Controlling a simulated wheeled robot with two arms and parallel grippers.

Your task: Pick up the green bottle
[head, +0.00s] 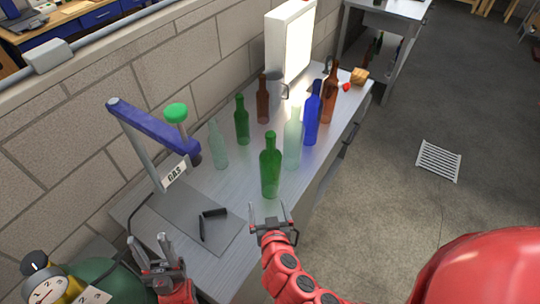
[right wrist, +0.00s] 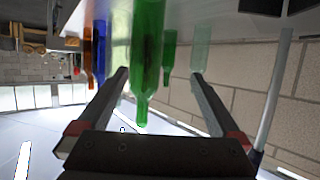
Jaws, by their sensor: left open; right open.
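A green bottle (head: 270,170) stands upright near the front of the workbench. A second, smaller-looking green bottle (head: 241,124) stands further back to its left. My right gripper (head: 268,208) is open and empty just in front of the nearer green bottle, apart from it as far as I can tell. In the right wrist view, which is upside down, a green bottle (right wrist: 148,42) lies in line with the gap between the open fingers (right wrist: 160,76). A second green bottle (right wrist: 169,50) shows beside it. My left gripper (head: 148,240) is open and empty at the lower left.
Clear bottles (head: 293,145) (head: 218,150), a blue bottle (head: 312,118) and brown bottles (head: 329,98) (head: 263,104) stand close around on the workbench (head: 230,245). A lit panel (head: 291,42) stands behind. A blue-armed stand (head: 150,125) is at the left, beside the block wall.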

